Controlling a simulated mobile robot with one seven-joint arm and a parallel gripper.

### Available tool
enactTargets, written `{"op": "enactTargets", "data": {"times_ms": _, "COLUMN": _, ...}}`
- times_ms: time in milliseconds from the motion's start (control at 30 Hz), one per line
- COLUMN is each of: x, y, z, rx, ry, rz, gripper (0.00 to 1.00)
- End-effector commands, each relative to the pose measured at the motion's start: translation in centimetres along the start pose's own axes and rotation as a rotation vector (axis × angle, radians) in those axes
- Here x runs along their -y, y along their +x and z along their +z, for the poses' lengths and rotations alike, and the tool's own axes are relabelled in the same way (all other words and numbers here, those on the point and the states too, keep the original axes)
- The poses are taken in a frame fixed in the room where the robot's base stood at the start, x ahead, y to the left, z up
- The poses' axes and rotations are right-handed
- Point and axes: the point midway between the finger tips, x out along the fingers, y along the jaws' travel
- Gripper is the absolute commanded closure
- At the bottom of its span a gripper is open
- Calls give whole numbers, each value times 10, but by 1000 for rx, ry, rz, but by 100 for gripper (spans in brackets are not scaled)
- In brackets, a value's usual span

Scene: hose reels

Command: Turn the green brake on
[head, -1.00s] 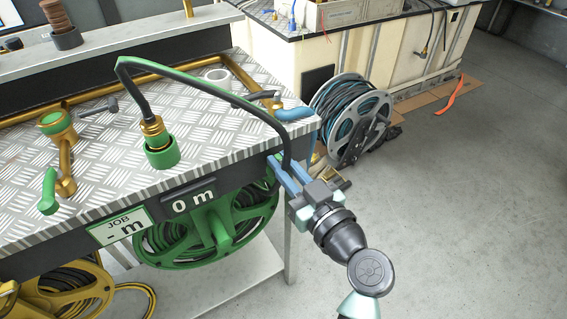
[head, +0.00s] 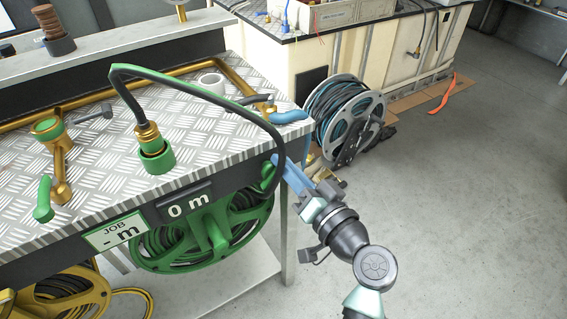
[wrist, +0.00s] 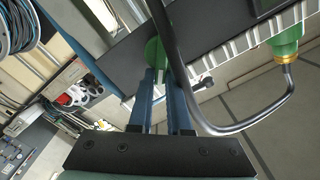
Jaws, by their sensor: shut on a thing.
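In the wrist view the fingertips (wrist: 156,72) close on a rounded green piece, the green brake (wrist: 155,48), at the dark bench edge. In the head view the brake is mostly hidden by the fingers and the hose. The black hose (head: 205,91) loops from a green-collared brass fitting (head: 153,152) down beside my gripper.
A yellow reel (head: 65,300) sits at the lower left. A green-handled brass valve (head: 55,165) and a blue-handled piece (head: 288,116) stand on the bench. A grey reel (head: 345,115) stands on the floor behind.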

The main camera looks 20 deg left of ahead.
Motion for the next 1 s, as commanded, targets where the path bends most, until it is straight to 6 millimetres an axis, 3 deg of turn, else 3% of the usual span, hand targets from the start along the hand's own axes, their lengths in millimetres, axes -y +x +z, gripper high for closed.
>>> {"op": "enactTargets", "data": {"times_ms": 600, "x": -15, "y": -1, "z": 6, "rx": 5, "ry": 582, "rz": 3, "gripper": 100}}
{"op": "enactTargets", "data": {"times_ms": 1000, "x": -21, "y": 0, "z": 12, "rx": 6, "ry": 838, "rz": 3, "gripper": 100}}
